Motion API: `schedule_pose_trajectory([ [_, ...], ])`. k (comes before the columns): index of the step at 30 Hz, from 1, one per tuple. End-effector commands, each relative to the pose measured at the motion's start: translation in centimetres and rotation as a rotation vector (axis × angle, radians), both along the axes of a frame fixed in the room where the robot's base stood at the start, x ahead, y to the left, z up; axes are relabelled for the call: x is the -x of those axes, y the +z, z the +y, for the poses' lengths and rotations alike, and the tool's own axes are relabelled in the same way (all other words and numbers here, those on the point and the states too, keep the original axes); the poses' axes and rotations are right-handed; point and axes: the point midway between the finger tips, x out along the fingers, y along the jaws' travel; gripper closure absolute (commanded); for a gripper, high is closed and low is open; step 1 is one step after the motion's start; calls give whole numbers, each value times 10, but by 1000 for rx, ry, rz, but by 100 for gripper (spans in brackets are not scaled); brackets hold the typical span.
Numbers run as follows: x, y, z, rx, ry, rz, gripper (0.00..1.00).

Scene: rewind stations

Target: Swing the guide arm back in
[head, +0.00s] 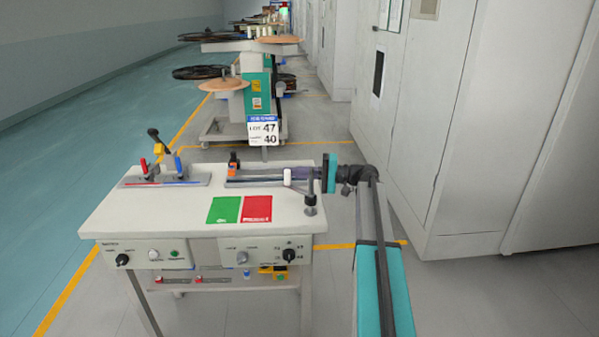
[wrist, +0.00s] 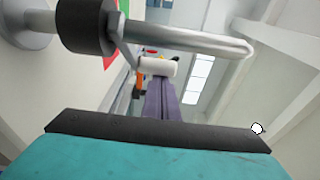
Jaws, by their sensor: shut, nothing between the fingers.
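The guide arm is a thin link ending in a white roller (head: 288,177), at the bench's right rear. Its post (head: 310,199) stands at the bench's right side, with a black collar and a round base. In the wrist view the post's metal rod (wrist: 185,42) crosses the top, and the white roller (wrist: 157,67) sits at the link's end. My gripper (head: 294,172) reaches in from the right, shut and empty, its tips right by the roller. In the wrist view its purple-grey fingers (wrist: 164,82) end at the roller. I cannot tell whether they touch.
The white bench (head: 150,212) carries a green and a red patch (head: 257,208), a lever rack (head: 165,180) at left and a dark rail with an orange part (head: 233,168) behind. A lot sign (head: 263,131) stands at the back. Grey cabinets (head: 405,100) line the right.

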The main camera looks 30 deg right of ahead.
Motion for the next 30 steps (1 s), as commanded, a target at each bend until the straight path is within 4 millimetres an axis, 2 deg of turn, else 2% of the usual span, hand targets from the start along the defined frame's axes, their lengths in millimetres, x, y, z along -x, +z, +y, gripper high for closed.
schedule_pose_trajectory([
  [12, 3, 0, 32, 0, 16, 0, 100],
  [30, 6, 0, 44, 0, 18, 0, 100],
])
